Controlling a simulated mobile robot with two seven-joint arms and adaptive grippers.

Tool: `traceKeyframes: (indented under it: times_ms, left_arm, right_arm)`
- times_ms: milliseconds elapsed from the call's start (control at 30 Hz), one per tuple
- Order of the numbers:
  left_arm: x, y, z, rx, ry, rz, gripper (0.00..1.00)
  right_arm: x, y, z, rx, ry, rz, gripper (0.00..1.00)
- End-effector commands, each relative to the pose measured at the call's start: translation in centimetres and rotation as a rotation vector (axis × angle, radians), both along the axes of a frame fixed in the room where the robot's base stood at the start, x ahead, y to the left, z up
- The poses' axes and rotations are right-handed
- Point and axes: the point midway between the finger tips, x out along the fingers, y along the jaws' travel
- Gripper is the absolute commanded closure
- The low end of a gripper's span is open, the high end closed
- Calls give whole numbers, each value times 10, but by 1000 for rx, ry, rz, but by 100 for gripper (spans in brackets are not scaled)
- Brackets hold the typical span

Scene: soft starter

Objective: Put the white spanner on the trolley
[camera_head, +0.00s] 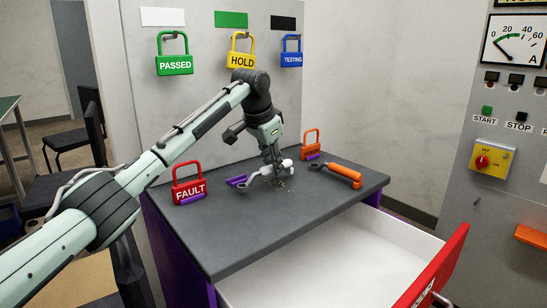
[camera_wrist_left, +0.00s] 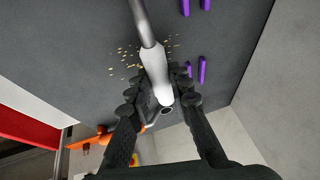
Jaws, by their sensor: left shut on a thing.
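The white spanner (camera_head: 267,171) is at the grey top of a purple-sided unit (camera_head: 250,236); I cannot tell whether this unit is the trolley. The spanner has a white handle and a grey metal head pointing left in the head view. My left gripper (camera_head: 273,160) comes down from above and is shut on the handle. In the left wrist view the white spanner (camera_wrist_left: 157,76) lies between the two fingers (camera_wrist_left: 158,86), its metal shank running to the top edge. I cannot tell whether it touches the surface. My right gripper is not in view.
An orange-handled spanner (camera_head: 342,175), a red FAULT padlock (camera_head: 188,186) and an orange padlock (camera_head: 311,142) are on the grey top. Purple pieces and gold bits lie nearby. A red-fronted drawer (camera_head: 432,272) stands open in front. The top's front part is clear.

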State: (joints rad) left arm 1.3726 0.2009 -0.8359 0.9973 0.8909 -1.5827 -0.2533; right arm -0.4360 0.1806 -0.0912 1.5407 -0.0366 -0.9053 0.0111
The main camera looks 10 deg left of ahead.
Motion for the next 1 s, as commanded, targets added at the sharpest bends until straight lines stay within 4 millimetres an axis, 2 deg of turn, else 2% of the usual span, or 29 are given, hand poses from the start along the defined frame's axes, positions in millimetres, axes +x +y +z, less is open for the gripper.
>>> traceKeyframes:
  times_ms: [367,1000]
  left_arm:
    - [0,0,-1,0,-1,1,100]
    - [0,0,-12,0,0,1,100]
  right_arm:
    - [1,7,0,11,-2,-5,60]
    - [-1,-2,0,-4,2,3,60]
